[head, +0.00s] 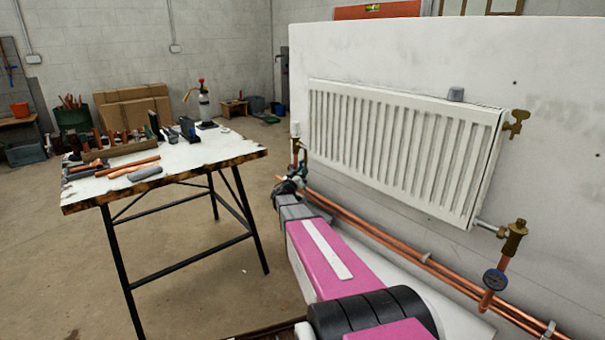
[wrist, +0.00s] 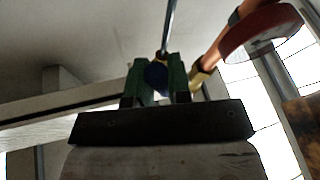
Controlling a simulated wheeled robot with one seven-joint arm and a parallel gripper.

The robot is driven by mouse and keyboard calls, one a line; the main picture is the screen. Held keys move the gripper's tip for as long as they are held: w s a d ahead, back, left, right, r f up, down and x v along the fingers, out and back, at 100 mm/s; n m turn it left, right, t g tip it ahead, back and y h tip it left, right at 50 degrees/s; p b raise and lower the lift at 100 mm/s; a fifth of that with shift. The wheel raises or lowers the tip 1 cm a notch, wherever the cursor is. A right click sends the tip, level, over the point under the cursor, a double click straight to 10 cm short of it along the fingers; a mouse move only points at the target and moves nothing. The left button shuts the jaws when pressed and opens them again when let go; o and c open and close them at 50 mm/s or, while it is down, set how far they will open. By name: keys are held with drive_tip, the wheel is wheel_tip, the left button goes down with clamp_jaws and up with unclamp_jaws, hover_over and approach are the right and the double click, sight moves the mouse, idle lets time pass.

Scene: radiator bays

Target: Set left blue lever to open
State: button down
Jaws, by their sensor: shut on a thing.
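My gripper (wrist: 157,78) has green fingers, which are shut on a small dark blue piece, the blue lever (wrist: 156,76), in the wrist view. Most of the lever is hidden between the fingers, so its angle cannot be told. In the head view my gripper (head: 297,174) is at the lower left corner of the white radiator (head: 400,145), by the left pipework. The lever cannot be made out there behind my gripper and arm.
A copper pipe with a brass end (wrist: 205,72) and a dark red round part (wrist: 262,30) are close right of my fingers. Copper pipes (head: 400,240) run along the wall below the radiator. A workbench (head: 165,160) with tools stands to the left.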

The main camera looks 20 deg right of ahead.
idle(0.3)
drive_tip(key=c, duration=1.4)
unclamp_jaws()
drive_tip(key=shift+o, duration=0.2)
drive_tip(key=v, duration=1.1)
drive_tip(key=shift+g, duration=0.3)
drive_tip(key=s+f+n+g+y, duration=0.1)
drive_tip(key=s+f+g+y, duration=0.3)
drive_tip(key=s, duration=0.5)
drive_tip(key=s+f+g+y, duration=0.2)
drive_tip(key=s+f+g, duration=0.35)
drive_tip(key=s, duration=0.25)
drive_tip(key=s+a+f+n+g+y, duration=0.2)
drive_tip(key=s+a+n+y, duration=0.4)
drive_tip(key=s+a+y, duration=0.5)
drive_tip(key=s+a+g, duration=0.1)
drive_tip(key=s+a, duration=0.1)
drive_tip(key=a, duration=0.1)
drive_tip(key=shift+s, duration=0.4)
